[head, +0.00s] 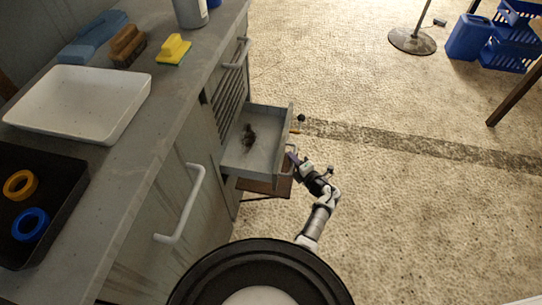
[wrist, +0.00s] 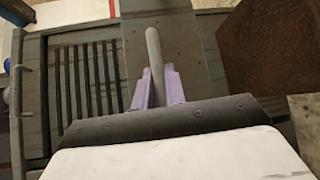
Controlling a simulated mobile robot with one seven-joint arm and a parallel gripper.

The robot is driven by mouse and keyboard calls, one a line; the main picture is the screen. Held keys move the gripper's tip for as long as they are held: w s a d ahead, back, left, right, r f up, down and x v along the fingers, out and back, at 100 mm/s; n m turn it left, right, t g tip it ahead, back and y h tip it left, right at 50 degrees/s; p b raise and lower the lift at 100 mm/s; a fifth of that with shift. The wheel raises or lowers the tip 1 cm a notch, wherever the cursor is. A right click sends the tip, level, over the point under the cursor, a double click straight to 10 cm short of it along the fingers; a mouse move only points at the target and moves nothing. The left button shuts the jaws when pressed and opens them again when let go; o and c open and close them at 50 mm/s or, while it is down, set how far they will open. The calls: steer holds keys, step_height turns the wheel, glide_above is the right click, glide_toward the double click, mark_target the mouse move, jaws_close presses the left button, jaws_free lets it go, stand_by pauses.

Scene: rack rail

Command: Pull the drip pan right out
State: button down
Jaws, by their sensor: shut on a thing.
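The drip pan (head: 262,157) is a shallow grey metal tray with a dark stain on its floor. It sticks a good way out of the cabinet front, with its back end at the slatted opening. My gripper (head: 292,160) is at the pan's outer front face. In the wrist view my gripper (wrist: 158,90) has its purple fingers on either side of the pan's grey bar handle (wrist: 153,48), shut on it. The pan's grey front panel (wrist: 190,52) shows behind the handle. The finger contact is partly hidden by my gripper body.
A brown board (head: 262,187) sits just below the pan. The counter (head: 178,125) holds a white tray (head: 75,125), a black tray (head: 62,178) and a yellow sponge (head: 174,48). A cabinet handle (head: 183,205) juts out nearby. The floor to the right is open.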

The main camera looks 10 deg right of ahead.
steer(key=s+d+b, duration=0.2)
steer(key=s+d, duration=0.1)
steer(key=d, duration=0.6)
steer(key=shift+d, duration=0.25)
steer(key=shift+s, duration=0.1)
steer(key=c, duration=1.5)
jaws_free()
steer(key=shift+o, duration=0.2)
steer(key=b+v, duration=0.1)
steer(key=v, duration=1.2)
steer(key=shift+s+d, duration=0.2)
steer(key=shift+s, duration=0.1)
steer(key=shift+r, duration=0.1)
